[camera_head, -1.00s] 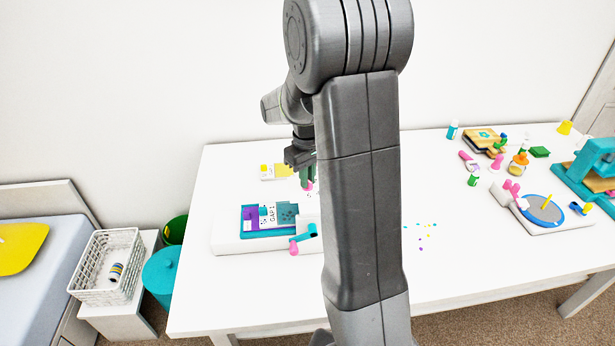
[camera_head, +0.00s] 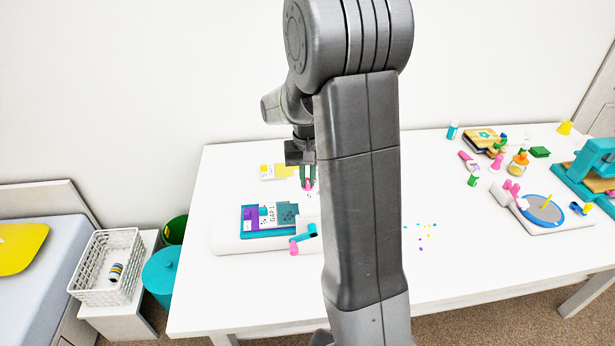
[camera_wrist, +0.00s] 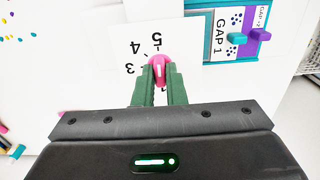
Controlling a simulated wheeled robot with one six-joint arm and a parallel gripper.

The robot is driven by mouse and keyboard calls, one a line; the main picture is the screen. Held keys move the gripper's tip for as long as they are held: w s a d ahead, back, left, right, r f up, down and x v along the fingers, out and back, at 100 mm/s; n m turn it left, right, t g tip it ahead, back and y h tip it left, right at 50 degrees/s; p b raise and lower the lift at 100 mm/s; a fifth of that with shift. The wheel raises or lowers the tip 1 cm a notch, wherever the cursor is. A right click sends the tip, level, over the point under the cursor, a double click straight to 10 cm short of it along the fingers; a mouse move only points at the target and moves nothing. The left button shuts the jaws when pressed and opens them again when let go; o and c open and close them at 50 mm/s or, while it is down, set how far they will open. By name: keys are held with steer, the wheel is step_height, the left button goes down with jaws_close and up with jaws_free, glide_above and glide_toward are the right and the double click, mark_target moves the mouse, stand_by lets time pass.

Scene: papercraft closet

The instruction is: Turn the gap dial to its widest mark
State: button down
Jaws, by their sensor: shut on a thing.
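The gap dial is a pink knob (camera_wrist: 158,71) in the wrist view, on a white plate (camera_wrist: 122,44) with the numbers 3, 4 and 5 showing upside down or tilted. A pale line runs along the knob. My gripper (camera_wrist: 159,74) has its two green fingers shut on the knob, one at each side. In the head view my gripper (camera_head: 308,178) points down onto the small pink dial (camera_head: 309,184), partly beside my arm.
A teal and purple unit labelled GAP 1 (camera_head: 283,214) sits close to the dial, with a teal crank with a pink knob (camera_head: 294,248) in front. A turntable (camera_head: 542,209) and teal press (camera_head: 592,165) stand at the right. The table's middle is mostly clear.

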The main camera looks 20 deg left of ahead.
mark_target(307, 180)
stand_by(0.3)
steer(key=c, duration=1.5)
jaws_free()
steer(key=shift+r, duration=0.15)
step_height(307, 180, up, 14)
steer(key=shift+f+b, duration=0.2)
steer(key=shift+b, duration=0.1)
steer(key=shift+f, duration=0.15)
step_height(307, 180, down, 14)
steer(key=shift+r+p, duration=0.2)
steer(key=shift+p, duration=0.1)
steer(key=shift+r, duration=0.15)
